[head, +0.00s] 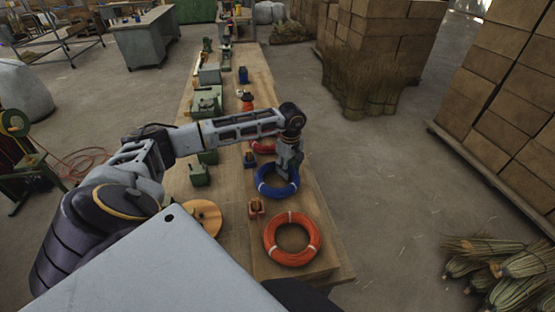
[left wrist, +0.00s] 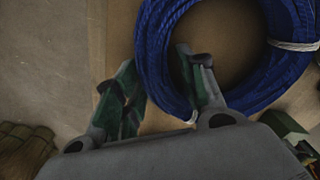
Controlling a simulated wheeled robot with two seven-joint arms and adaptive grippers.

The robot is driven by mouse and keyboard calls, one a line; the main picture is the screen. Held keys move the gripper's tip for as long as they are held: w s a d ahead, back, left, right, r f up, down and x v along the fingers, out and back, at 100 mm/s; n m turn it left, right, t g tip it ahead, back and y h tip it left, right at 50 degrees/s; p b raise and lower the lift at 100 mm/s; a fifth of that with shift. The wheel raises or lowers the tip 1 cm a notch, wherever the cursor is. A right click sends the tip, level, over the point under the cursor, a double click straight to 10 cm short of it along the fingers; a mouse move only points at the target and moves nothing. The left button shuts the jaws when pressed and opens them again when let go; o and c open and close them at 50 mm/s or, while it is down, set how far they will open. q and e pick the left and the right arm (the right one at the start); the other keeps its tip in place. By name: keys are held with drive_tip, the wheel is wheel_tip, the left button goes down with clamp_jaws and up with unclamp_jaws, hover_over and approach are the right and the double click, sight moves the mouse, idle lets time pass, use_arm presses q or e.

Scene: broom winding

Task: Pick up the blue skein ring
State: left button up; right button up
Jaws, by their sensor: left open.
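The blue skein ring (head: 278,182) lies on the long wooden bench, bound with white ties. My left gripper (head: 287,174) is over the ring's upper right side in the head view. In the left wrist view the blue skein ring (left wrist: 158,52) fills the upper right. There my left gripper (left wrist: 158,72) is open, with one finger over the ring's hollow and the other outside it. A strand section of the ring lies between the fingers. I cannot tell how far the fingertips reach down. My right gripper is not in view.
An orange ring (head: 292,238) lies nearer on the bench (head: 325,220), and a red ring (head: 262,146) lies just beyond the blue one. Small green machines (head: 199,174) stand along the left side. Stacked boxes (head: 490,105) stand off to the right across open floor.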

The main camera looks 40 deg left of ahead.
use_arm(q)
drive_tip(key=shift+f, duration=0.1)
drive_tip(key=shift+c, duration=0.5)
clamp_jaws()
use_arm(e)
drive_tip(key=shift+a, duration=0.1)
use_arm(q)
drive_tip(key=shift+r, duration=0.85)
wheel_tip(320, 180, up, 8)
drive_tip(key=shift+f+b, duration=0.15)
drive_tip(key=shift+b, duration=0.55)
drive_tip(key=shift+r, duration=0.35)
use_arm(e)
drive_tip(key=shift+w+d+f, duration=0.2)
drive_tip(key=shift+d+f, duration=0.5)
